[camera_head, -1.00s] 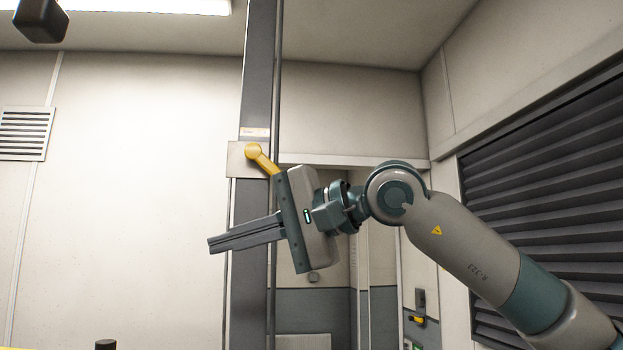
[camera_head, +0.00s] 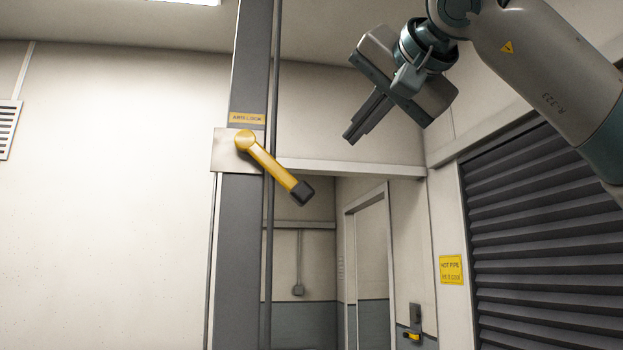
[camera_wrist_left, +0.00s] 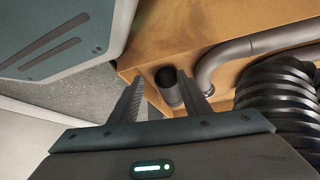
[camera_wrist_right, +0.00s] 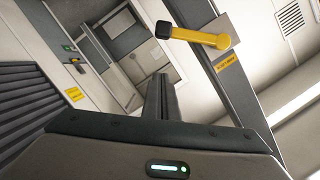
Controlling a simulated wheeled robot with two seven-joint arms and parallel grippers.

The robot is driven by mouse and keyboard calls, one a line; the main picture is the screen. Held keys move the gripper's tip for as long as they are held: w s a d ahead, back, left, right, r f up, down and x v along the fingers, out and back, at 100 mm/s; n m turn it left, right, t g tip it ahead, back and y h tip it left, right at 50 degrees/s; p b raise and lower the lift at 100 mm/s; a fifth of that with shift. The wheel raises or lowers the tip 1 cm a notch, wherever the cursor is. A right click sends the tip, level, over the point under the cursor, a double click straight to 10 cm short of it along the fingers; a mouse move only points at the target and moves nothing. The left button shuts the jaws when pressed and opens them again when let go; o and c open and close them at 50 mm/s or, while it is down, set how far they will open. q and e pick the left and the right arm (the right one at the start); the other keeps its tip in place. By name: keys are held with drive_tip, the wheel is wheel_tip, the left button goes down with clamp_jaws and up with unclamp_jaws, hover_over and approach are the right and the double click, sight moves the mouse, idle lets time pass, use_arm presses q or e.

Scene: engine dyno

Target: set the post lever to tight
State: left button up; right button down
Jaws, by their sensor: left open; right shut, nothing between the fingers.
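The post lever (camera_head: 269,163) is yellow with a dark end knob (camera_head: 302,193). It hangs from a pivot on a pale plate (camera_head: 224,150) on the grey post (camera_head: 241,260), slanting down to the right. A small yellow label (camera_head: 247,118) sits above it, too small to read surely. My right gripper (camera_head: 358,131) is shut and empty, up and right of the lever and apart from it. In the right wrist view the lever (camera_wrist_right: 198,38) lies beyond the shut fingers (camera_wrist_right: 160,97). My left gripper (camera_wrist_left: 163,92) is open, seen only in its wrist view.
A dark louvred panel (camera_head: 550,230) covers the right wall, with a yellow sign (camera_head: 451,269) beside it. In the left wrist view a dark cylinder (camera_wrist_left: 168,86), an orange-brown block (camera_wrist_left: 190,30) and a ribbed black hose (camera_wrist_left: 280,100) lie near the fingers.

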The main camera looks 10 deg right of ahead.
use_arm(q)
drive_tip(key=s+a+f+g+p, duration=0.1)
drive_tip(key=s+a+g+p, duration=0.1)
drive_tip(key=s, duration=0.5)
drive_tip(key=s+a+f+g+y+p, duration=0.1)
drive_tip(key=s+a+f+p, duration=0.1)
drive_tip(key=s, duration=0.5)
drive_tip(key=shift+s+a+f+g, duration=0.2)
drive_tip(key=shift+s+a+g, duration=0.2)
drive_tip(key=shift+a, duration=0.05)
use_arm(e)
drive_tip(key=w+a+f, duration=0.4)
drive_tip(key=w, duration=0.5)
drive_tip(key=shift+f, duration=0.35)
drive_tip(key=shift+w, duration=0.1)
use_arm(q)
drive_tip(key=shift+w+f, duration=0.1)
use_arm(e)
drive_tip(key=shift+a, duration=0.1)
